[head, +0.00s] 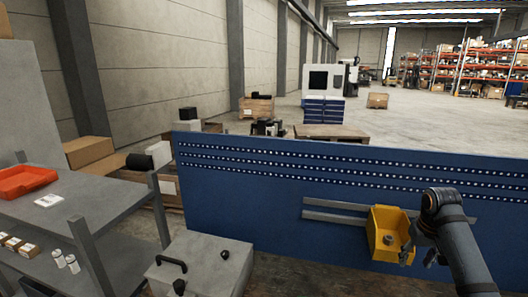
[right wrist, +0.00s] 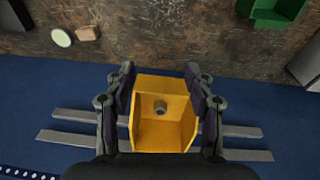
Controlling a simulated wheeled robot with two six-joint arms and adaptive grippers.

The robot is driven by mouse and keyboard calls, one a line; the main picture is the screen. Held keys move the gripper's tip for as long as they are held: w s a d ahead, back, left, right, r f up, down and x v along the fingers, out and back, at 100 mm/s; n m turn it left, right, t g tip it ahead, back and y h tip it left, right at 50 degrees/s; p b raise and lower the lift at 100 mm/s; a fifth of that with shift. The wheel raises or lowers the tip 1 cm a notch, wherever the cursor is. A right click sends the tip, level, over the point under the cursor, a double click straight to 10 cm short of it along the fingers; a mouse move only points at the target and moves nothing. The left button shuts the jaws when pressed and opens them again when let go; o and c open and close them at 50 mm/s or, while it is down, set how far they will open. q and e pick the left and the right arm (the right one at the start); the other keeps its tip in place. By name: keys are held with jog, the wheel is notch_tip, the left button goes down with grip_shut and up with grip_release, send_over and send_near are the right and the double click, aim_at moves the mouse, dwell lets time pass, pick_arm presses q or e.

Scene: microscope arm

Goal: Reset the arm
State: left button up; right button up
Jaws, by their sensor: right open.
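No microscope or microscope arm can be made out in either view. My right arm reaches in from the lower right of the head view, its gripper (head: 418,258) at the right side of a yellow bin (head: 388,236). The bin sits at grey rails on a blue perforated panel. In the right wrist view my right gripper (right wrist: 160,72) is open, one finger on each side of the yellow bin (right wrist: 163,137). A small grey cylindrical piece (right wrist: 160,107) lies inside the bin. I cannot tell whether the fingers touch the bin. My left gripper is not in view.
The blue panel (head: 260,190) spans the middle. A grey case (head: 215,272) with a black handle stands in front of it. A grey cart (head: 80,205) with a red tray (head: 28,182) is at left. A green bin (right wrist: 272,10) shows in the wrist view.

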jog(key=s+a+f+n, duration=0.3)
jog(key=s+a+f, duration=0.7)
jog(key=a+f, duration=0.3)
jog(key=s+a+f+t, duration=0.1)
jog(key=s+a, duration=0.3)
jog(key=s, duration=0.4)
jog(key=s+a+f+t, duration=0.1)
jog(key=s+a, duration=0.3)
jog(key=s, duration=0.4)
jog(key=s+d+f+b, duration=0.1)
jog(key=f+b, duration=0.2)
jog(key=f, duration=0.9)
jog(key=s+d+f+g+b, duration=0.1)
jog(key=f+b, duration=0.1)
jog(key=f, duration=1.1)
jog(key=s+d+f+b, duration=0.1)
jog(key=f+b, duration=0.2)
jog(key=f, duration=0.9)
pick_arm(q)
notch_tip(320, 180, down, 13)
jog(key=b, duration=0.5)
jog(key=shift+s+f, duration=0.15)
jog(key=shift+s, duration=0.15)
pick_arm(e)
jog(key=s+d+f+g, duration=0.1)
jog(key=s+f, duration=1.6)
jog(key=f, duration=0.2)
jog(key=shift+s+f, duration=0.15)
